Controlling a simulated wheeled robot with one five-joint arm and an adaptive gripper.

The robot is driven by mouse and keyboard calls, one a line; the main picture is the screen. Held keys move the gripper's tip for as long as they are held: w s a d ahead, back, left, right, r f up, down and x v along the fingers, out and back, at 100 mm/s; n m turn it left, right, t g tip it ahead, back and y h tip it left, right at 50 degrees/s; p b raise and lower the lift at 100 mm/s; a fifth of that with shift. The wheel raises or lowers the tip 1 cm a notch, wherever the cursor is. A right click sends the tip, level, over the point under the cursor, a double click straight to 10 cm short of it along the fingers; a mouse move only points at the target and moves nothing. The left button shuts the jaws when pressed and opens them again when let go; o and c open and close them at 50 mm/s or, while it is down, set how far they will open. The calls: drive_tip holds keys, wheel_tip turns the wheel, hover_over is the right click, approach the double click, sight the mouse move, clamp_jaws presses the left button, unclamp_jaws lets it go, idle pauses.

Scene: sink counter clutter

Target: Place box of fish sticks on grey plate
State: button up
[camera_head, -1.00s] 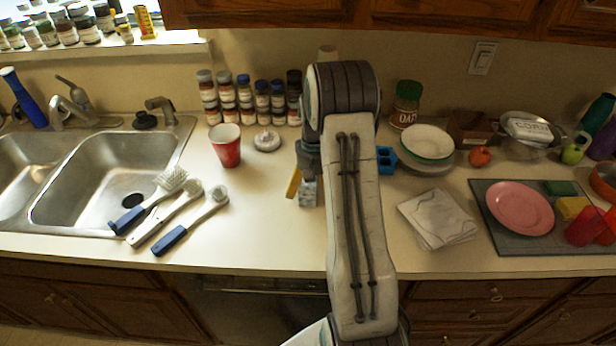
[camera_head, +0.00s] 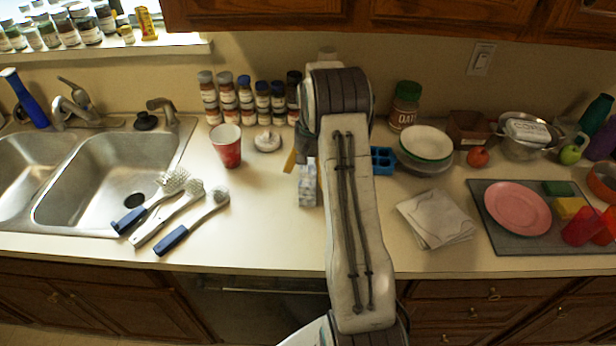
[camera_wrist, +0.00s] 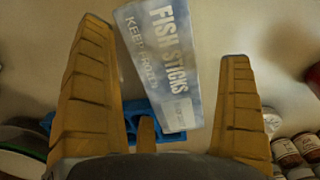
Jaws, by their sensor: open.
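The fish sticks box (camera_wrist: 160,65) is pale blue and white with "FISH STICKS" lettering. In the wrist view it lies between the two yellow fingers of my open gripper (camera_wrist: 165,42), with a visible gap to the right finger and a narrower one to the left. In the head view the box (camera_head: 307,187) stands on the counter, partly hidden by my arm; only a bit of a yellow finger (camera_head: 290,161) shows behind it. A grey plate (camera_head: 425,169) seems to lie under a green plate and white bowl at right; mostly covered.
A blue tray (camera_head: 382,160) is just right of my arm. Spice jars (camera_head: 262,100) line the wall behind, with a white round item (camera_head: 267,141) and a red cup (camera_head: 227,146) to the left. A folded cloth (camera_head: 437,218) lies at right.

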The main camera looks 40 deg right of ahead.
drive_tip(key=shift+f+p, duration=0.4)
drive_tip(key=shift+f, duration=1.35)
drive_tip(key=shift+c, duration=0.5)
drive_tip(key=shift+r, duration=0.1)
drive_tip(key=c, duration=1.3)
drive_tip(key=shift+w+d+r+b, duration=0.1)
drive_tip(key=shift+r+b, duration=0.3)
drive_tip(key=shift+r, duration=0.35)
wheel_tip(320, 180, up, 2)
drive_tip(key=shift+r+b, duration=0.1)
drive_tip(key=shift+b, duration=0.3)
drive_tip(key=shift+s+d+r+b, duration=0.5)
drive_tip(key=shift+s+d+r, duration=0.65)
drive_tip(key=shift+s, duration=0.5)
drive_tip(key=shift+s+d+r+b, duration=0.5)
drive_tip(key=shift+s+d+r, duration=0.5)
drive_tip(key=shift+s+r, duration=0.45)
drive_tip(key=shift+s+d+r+b, duration=0.5)
drive_tip(key=shift+s+d+r, duration=0.55)
drive_tip(key=shift+s, duration=0.75)
